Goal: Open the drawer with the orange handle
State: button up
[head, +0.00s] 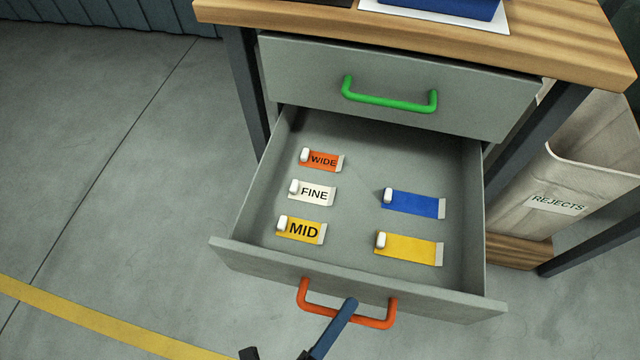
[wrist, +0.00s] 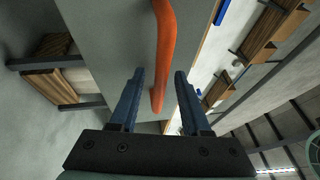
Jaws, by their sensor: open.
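The lower drawer (head: 268,262) with the orange handle (head: 305,295) stands pulled out from the desk in the head view, its inside showing. My gripper (head: 336,324) is at the drawer front, low in the head view, with one blue finger seen crossing the handle bar. In the wrist view my gripper (wrist: 159,74) is open, and the orange handle (wrist: 164,45) shows between its two fingers, with a gap to each side. The grey drawer front (wrist: 115,40) lies beyond the fingers. Whether a finger touches the handle is not clear.
Above is a closed drawer (head: 390,75) with a green handle (head: 385,103), under a wooden top (head: 420,28). The open drawer holds several tags, including a blue one (head: 414,204). A REJECTS bin (head: 585,150) stands right. Floor at left is clear.

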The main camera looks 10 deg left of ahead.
jog(key=shift+s, duration=0.1)
jog(key=v, duration=1.2)
jog(key=shift+s+a+p, duration=0.2)
jog(key=shift+s+p, duration=0.15)
